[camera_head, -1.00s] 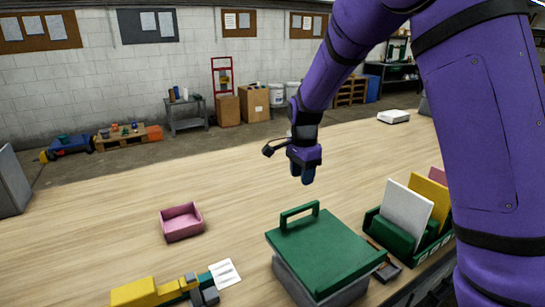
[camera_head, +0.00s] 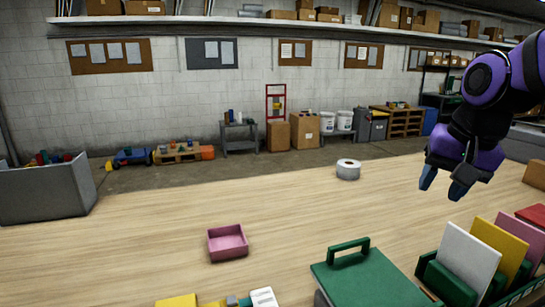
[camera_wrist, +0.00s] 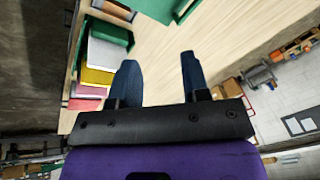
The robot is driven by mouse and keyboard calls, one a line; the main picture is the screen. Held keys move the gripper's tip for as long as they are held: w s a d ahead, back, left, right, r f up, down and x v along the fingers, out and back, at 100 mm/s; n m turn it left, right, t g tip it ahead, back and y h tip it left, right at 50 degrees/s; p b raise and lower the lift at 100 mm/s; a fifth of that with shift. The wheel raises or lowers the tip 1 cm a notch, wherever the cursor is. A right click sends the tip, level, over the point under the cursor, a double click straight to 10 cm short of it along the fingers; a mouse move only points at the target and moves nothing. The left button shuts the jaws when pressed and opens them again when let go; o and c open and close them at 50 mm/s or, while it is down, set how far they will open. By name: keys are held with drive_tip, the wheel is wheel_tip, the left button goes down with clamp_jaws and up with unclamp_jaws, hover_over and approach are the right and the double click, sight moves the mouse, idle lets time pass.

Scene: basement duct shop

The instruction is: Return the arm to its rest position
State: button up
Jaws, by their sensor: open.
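My purple gripper (camera_head: 443,183) is at the right of the head view, raised above the far right part of the table. Its two dark blue fingers are apart with nothing between them. In the wrist view the open fingers (camera_wrist: 158,80) point over the bare wooden tabletop (camera_wrist: 155,45). My arm comes in from the right edge of the head view, bent, and most of it is out of frame.
A green-lidded box (camera_head: 368,280) and a green rack (camera_head: 450,284) holding upright panels stand at the front right, below my gripper. A pink tray (camera_head: 228,243), a white roll (camera_head: 348,169) and a grey bin (camera_head: 45,190) are on the table.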

drive_tip(key=s+d+n+t+h, duration=0.1)
drive_tip(key=s+n, duration=0.4)
drive_tip(key=s, duration=0.7)
drive_tip(key=shift+s+d+r+t, duration=0.2)
drive_tip(key=shift+d+r+t, duration=0.1)
drive_tip(key=shift+r+t, duration=0.15)
drive_tip(key=shift+o, duration=0.3)
idle(1.0)
